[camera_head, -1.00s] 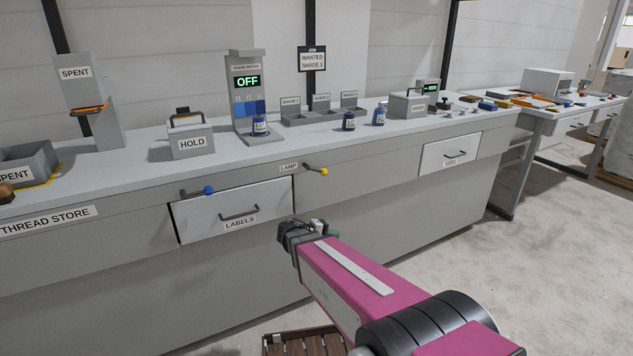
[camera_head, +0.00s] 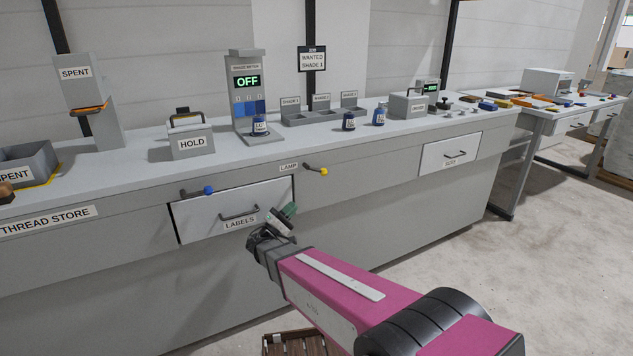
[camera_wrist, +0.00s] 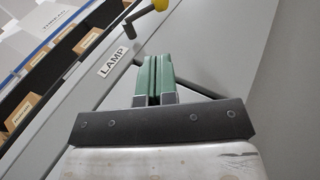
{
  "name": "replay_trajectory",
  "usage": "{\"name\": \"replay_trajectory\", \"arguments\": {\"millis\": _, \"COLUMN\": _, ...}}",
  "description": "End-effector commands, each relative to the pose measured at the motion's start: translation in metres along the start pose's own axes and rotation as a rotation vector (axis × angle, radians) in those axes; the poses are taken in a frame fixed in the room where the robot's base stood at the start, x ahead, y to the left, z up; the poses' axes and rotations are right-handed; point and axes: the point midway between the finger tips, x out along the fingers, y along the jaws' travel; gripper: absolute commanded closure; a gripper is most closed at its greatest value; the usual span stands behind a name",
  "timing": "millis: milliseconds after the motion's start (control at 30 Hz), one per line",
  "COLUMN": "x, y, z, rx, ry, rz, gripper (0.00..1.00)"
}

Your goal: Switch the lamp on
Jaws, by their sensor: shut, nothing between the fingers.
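The lamp lever (camera_head: 316,169) is a short dark arm with a yellow knob (camera_head: 324,171) on the bench front, right of the LAMP label (camera_head: 289,167). Its knob points right in the head view. In the wrist view the yellow knob (camera_wrist: 160,4) is at the top edge, beyond the LAMP label (camera_wrist: 112,62). My gripper (camera_head: 288,211) has green fingers, in front of the LABELS drawer, below and left of the lever. In the wrist view the fingers (camera_wrist: 153,78) are together, empty and apart from the lever. The shade match display (camera_head: 247,81) reads OFF.
A blue-knobbed lever (camera_head: 207,190) sits left of the lamp lever, above the LABELS drawer (camera_head: 212,213) with its handle. A brown slatted crate (camera_head: 300,344) is on the floor below. Floor to the right is clear.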

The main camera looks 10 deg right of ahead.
Motion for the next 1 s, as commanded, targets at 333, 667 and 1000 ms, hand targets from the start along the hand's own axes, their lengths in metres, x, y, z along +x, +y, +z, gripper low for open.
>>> {"name": "replay_trajectory", "arguments": {"millis": 333, "x": 0.011, "y": -0.001, "z": 0.001, "rx": -0.001, "ry": -0.002, "rz": -0.002, "gripper": 1.00}}
{"name": "replay_trajectory", "arguments": {"millis": 667, "x": 0.068, "y": -0.001, "z": 0.001, "rx": -0.001, "ry": -0.004, "rz": -0.003, "gripper": 1.00}}
{"name": "replay_trajectory", "arguments": {"millis": 1000, "x": 0.124, "y": -0.001, "z": 0.001, "rx": -0.001, "ry": -0.003, "rz": -0.003, "gripper": 1.00}}
